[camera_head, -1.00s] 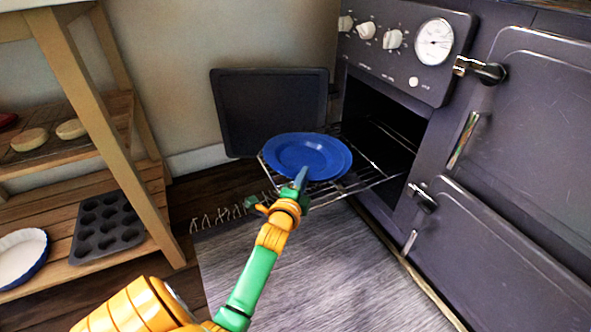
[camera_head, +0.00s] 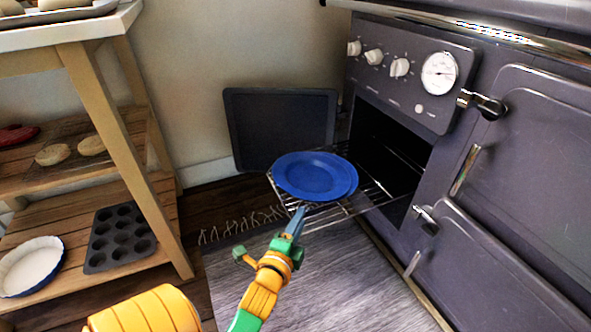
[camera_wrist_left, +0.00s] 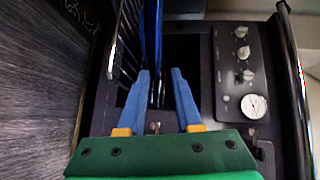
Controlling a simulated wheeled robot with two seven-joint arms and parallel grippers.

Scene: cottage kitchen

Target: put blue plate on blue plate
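Blue plates (camera_head: 315,178) rest on the wire rack pulled out of the oven. A slightly offset double rim suggests one plate on top of another, but I cannot tell for certain. The plates show edge-on as a blue strip in the left wrist view (camera_wrist_left: 153,35). My left gripper (camera_head: 300,212) is just off the plates' near edge, apparently not touching. In the left wrist view its two blue fingers (camera_wrist_left: 160,78) are spread with nothing between them. My right gripper is not in view.
The wire rack (camera_head: 372,192) sticks out of the open oven (camera_head: 390,135). A dark tray (camera_head: 280,125) leans on the wall behind. A wooden shelf at left holds a muffin tin (camera_head: 118,238) and a white dish (camera_head: 30,266). A grey rug (camera_head: 320,280) covers the floor.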

